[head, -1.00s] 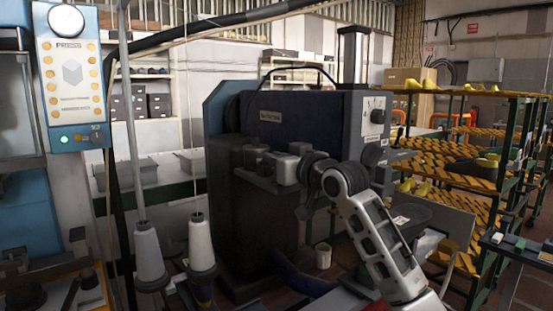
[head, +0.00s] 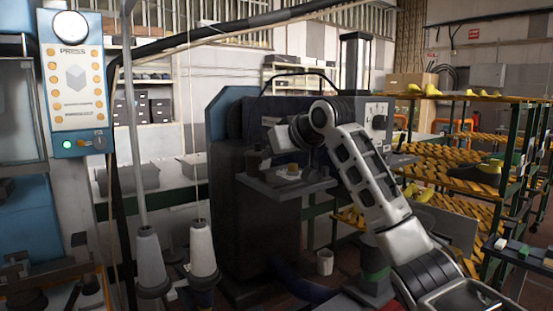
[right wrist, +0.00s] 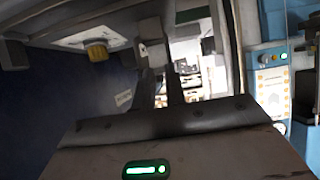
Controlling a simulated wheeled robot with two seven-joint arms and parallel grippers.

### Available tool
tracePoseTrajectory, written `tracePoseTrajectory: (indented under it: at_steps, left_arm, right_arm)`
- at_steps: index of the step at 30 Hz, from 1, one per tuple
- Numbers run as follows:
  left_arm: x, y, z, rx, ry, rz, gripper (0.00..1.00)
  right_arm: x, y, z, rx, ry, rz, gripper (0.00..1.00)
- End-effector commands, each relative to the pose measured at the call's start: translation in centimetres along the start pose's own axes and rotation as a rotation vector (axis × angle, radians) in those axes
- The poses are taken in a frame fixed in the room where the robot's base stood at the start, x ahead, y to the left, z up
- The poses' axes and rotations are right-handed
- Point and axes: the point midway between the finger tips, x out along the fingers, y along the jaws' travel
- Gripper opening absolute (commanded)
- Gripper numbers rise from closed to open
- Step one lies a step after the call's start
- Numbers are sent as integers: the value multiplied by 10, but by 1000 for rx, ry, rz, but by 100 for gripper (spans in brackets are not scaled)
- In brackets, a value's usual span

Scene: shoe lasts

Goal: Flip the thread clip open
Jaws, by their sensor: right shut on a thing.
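I cannot pick out the thread clip for certain in either view. My right gripper (head: 276,141) is raised in front of the dark machine (head: 232,205), with my arm coming in from the lower right. In the right wrist view, its dark fingers (right wrist: 162,65) are close together and grip something too small and dim to make out. A yellow knob (right wrist: 97,51) shows left of the fingers in the right wrist view. My left gripper is out of view.
Two thread cones, a grey one (head: 150,255) and a white one (head: 203,250), stand at the lower left. A blue press panel (head: 75,90) hangs at the left. Racks with yellow lasts (head: 480,150) stand at the right. A white cup (head: 325,263) is by the machine's base.

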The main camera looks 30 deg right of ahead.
Motion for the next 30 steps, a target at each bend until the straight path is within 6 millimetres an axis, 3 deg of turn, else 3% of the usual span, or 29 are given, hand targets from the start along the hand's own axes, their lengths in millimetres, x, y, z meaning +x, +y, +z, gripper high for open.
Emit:
tracePoseTrajectory:
  at_steps: [12,30]
  left_arm:
    - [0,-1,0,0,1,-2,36]
    - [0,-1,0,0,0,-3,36]
  right_arm:
    - [9,-1,-17,1,-325,-2,0]
    - [17,-1,-22,1,-500,-2,0]
